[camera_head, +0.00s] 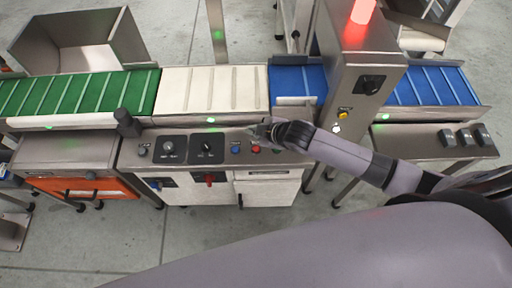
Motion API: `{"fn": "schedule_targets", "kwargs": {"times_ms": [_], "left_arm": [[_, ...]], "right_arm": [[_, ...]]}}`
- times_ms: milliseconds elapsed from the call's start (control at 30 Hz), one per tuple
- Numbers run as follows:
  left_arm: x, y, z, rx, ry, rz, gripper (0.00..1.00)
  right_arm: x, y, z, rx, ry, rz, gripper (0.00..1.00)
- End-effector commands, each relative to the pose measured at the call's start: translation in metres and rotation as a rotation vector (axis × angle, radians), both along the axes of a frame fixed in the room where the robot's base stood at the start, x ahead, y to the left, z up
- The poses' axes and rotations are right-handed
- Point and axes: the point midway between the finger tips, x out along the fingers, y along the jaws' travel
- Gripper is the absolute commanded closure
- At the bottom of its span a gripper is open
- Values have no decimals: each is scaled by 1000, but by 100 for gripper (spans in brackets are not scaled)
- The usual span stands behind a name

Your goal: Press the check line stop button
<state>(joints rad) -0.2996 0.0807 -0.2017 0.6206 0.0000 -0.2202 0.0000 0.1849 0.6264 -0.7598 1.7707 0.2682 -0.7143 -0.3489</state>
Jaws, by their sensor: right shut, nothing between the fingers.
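A control panel (222,142) runs along the front of the conveyor, below the white belt. A red button (255,149) sits on its right part, beside a blue button (235,150); the labels are too small to read. My right arm reaches in from the right, and its gripper (258,131) is shut and empty. The fingertips are just behind the red button in the picture, and I cannot tell whether they touch the panel. Part of the panel's right end is hidden under the gripper and wrist. My left gripper is not in view.
Green (85,94), white (212,90) and blue (428,87) belts lie behind the panel. A steel housing (358,75) with a lit red lamp (362,10) stands right of the panel. A steel side table (432,142) stands further right. Bare floor shows in front.

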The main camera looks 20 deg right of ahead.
Motion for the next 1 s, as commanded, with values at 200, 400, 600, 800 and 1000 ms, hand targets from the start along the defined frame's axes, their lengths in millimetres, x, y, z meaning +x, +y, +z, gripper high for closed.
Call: {"fn": "schedule_targets", "kwargs": {"times_ms": [200,400,600,800,1000], "left_arm": [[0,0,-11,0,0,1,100],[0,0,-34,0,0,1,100],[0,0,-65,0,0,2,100],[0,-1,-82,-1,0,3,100],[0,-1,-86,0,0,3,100]], "right_arm": [[0,0,-10,0,1,-1,100],[0,0,-31,0,1,-1,100],[0,0,-58,0,1,-1,100],[0,0,-79,0,2,-2,100],[0,0,-89,1,1,-2,100]]}}
